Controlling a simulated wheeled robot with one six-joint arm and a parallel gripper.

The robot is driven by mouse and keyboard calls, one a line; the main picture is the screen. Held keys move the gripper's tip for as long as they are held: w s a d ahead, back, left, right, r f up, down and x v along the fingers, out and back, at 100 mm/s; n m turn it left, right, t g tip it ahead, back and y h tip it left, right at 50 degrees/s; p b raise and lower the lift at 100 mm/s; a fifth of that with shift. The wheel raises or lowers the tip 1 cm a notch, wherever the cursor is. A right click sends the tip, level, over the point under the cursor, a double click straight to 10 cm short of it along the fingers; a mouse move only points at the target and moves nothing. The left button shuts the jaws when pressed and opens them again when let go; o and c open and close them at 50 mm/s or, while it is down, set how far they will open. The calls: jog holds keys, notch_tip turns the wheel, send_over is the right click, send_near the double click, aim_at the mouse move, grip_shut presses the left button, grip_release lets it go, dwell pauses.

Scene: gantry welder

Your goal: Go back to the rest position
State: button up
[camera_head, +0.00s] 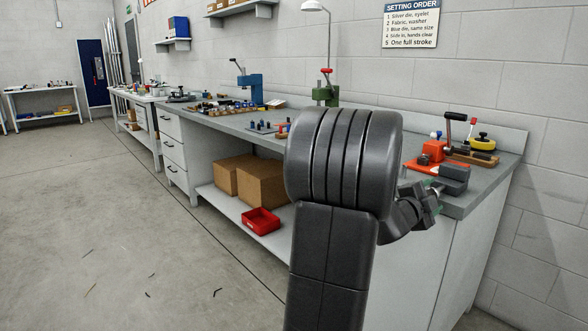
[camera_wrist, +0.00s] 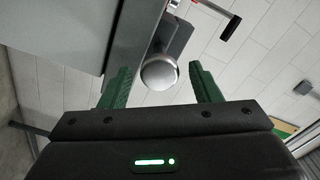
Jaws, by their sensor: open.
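My gripper (camera_wrist: 163,80) is open in the wrist view, its two green fingers spread wide. A round metal knob (camera_wrist: 159,71) shows in the gap between the fingers, with clear space on both sides. I cannot tell how far beyond the fingertips it lies. In the head view my black arm fills the middle, and my gripper is mostly hidden behind it, near the right end of the bench. An orange and grey bench tool (camera_head: 452,177) stands there, close to the gripper.
The long workbench (camera_head: 205,119) runs along the wall. A yellow-topped tool (camera_head: 482,143), a green press (camera_head: 326,92) and a blue press (camera_head: 249,84) stand on it. Cardboard boxes (camera_head: 262,186) and a red bin (camera_head: 261,221) are on the lower shelf.

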jog(key=n+p, duration=0.1)
jog(key=n, duration=0.1)
jog(key=n+p, duration=0.3)
jog(key=shift+r+n, duration=0.25)
jog(key=shift+n, duration=0.05)
jog(key=shift+f+n+p, duration=0.2)
jog(key=shift+n+p, duration=0.85)
jog(key=shift+n, duration=0.55)
jog(key=shift+a, duration=0.1)
